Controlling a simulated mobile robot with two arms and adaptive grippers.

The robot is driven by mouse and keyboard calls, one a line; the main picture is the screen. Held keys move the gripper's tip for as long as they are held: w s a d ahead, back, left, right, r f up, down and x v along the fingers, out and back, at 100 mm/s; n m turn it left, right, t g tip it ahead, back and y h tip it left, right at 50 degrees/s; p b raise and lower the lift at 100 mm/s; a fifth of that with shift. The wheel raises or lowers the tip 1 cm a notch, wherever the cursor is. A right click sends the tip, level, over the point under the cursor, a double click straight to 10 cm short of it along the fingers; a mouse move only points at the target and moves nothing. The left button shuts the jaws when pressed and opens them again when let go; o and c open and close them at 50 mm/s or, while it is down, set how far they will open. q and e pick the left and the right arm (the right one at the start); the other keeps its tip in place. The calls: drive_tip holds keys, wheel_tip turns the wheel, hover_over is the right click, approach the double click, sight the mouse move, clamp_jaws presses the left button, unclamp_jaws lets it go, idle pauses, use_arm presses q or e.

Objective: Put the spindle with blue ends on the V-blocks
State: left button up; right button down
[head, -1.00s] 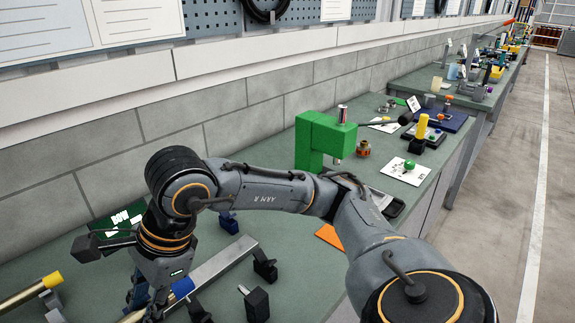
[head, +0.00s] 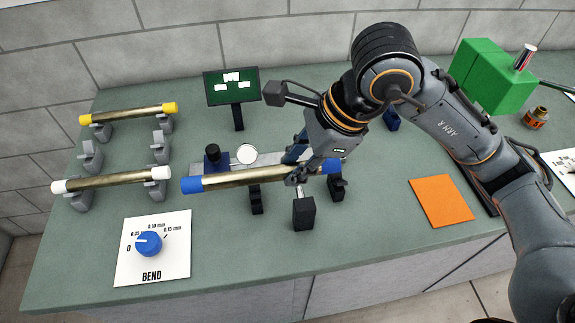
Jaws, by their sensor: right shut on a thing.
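The spindle with blue ends (head: 228,180) is a brassy rod with a blue cap at each end. My right gripper (head: 297,174) is shut on it, right of its middle, and partly hides it. The spindle lies roughly level across two dark V-blocks, the left V-block (head: 256,201) and the right V-block (head: 339,187). Its right blue cap is close to the right block. I cannot tell whether the spindle touches the blocks or hangs just above them. My left gripper is out of view.
A yellow-ended spindle (head: 130,115) and a white-ended spindle (head: 112,180) rest on grey supports at left. A round gauge (head: 246,153) and a green screen (head: 232,88) stand behind. A black block (head: 303,214) stands in front. A BEND dial (head: 149,243) and an orange square (head: 441,201) lie nearby.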

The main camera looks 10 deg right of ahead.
drive_tip(key=w+d+f+p, duration=0.1)
drive_tip(key=w+d+f, duration=0.1)
drive_tip(key=f, duration=0.1)
drive_tip(key=w+d+f+p, duration=0.1)
drive_tip(key=w+d+f, duration=0.1)
drive_tip(key=f, duration=0.1)
drive_tip(key=w+d+f+p, duration=0.1)
drive_tip(key=w+d+f, duration=0.1)
drive_tip(key=d+f, duration=0.1)
drive_tip(key=shift+f+p, duration=0.35)
drive_tip(key=shift+p, duration=0.05)
drive_tip(key=shift+f, duration=0.35)
drive_tip(key=c, duration=1.4)
unclamp_jaws()
drive_tip(key=shift+f, duration=0.25)
drive_tip(key=shift+c, duration=0.2)
drive_tip(key=o, duration=0.3)
drive_tip(key=shift+s, duration=0.1)
drive_tip(key=shift+o, duration=0.2)
